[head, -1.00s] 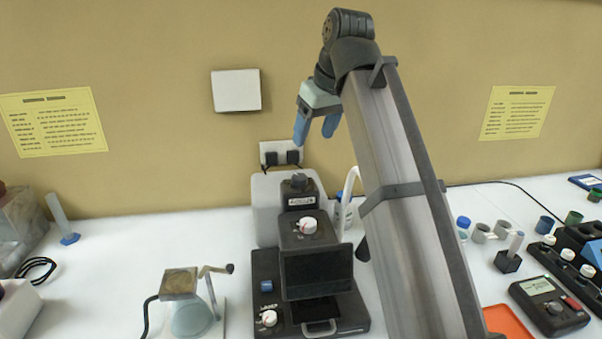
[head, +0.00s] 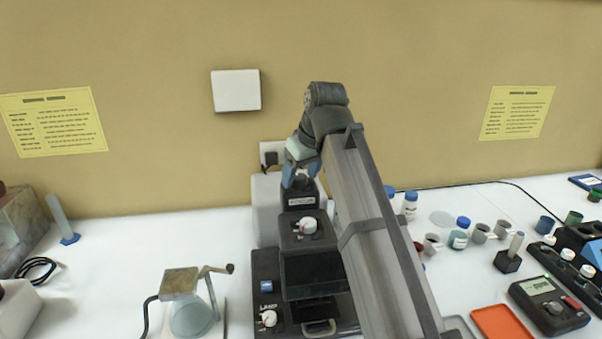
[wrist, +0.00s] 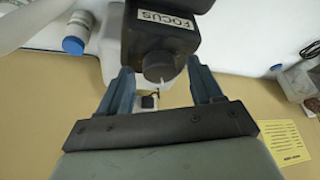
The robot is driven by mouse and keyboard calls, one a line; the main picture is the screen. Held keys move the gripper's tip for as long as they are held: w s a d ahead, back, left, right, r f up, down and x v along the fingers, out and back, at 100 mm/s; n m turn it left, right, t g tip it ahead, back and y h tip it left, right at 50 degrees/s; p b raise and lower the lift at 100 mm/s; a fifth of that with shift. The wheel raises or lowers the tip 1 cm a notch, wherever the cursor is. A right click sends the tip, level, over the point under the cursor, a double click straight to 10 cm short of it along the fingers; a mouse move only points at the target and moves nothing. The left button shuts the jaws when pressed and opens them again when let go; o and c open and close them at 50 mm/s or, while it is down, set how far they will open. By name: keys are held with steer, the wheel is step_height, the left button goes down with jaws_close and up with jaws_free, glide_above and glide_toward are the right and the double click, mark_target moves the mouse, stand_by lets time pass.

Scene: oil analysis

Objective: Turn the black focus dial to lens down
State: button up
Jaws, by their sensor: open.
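The black focus dial (wrist: 158,67) sticks out of a dark housing with a white FOCUS label (wrist: 165,18) in the wrist view. A small pale pointer mark shows at its edge. My gripper (wrist: 160,74) is open, with one blue finger on each side of the dial in the picture; I cannot tell whether either touches it. In the head view my gripper (head: 301,170) points down at the top of the black instrument (head: 268,290), just above the FOCUS label (head: 301,201). The dial is mostly hidden there by the fingers.
A white-and-red knob (head: 308,225) and a lamp knob (head: 268,318) sit lower on the instrument. A wall socket (head: 270,153) is behind my gripper. Bottles and cups (head: 459,240) stand to the right. A hand-cranked device (head: 190,310) stands to the left.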

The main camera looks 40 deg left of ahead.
steer(key=shift+f, duration=0.1)
steer(key=shift+c, duration=0.2)
steer(key=c, duration=1)
steer(key=shift+c, duration=0.2)
steer(key=shift+m, duration=0.4)
steer(key=m, duration=0.1)
steer(key=m+t, duration=0.1)
steer(key=m, duration=0.1)
steer(key=shift+s+a+m+t+h, duration=0.15)
steer(key=shift+m+t+h, duration=0.15)
steer(key=shift+h, duration=0.1)
steer(key=m+t+h, duration=0.1)
steer(key=m, duration=0.2)
steer(key=shift+a+m, duration=0.1)
steer(key=shift+m, duration=0.3)
steer(key=m+h, duration=0.1)
steer(key=m, duration=0.3)
steer(key=shift+a+t+h, duration=0.1)
steer(key=shift+t+h, duration=0.2)
steer(key=shift+h, duration=0.1)
steer(key=shift+a+m+h, duration=0.1)
steer(key=shift+m+h, duration=0.8)
steer(key=shift+m, duration=1.5)
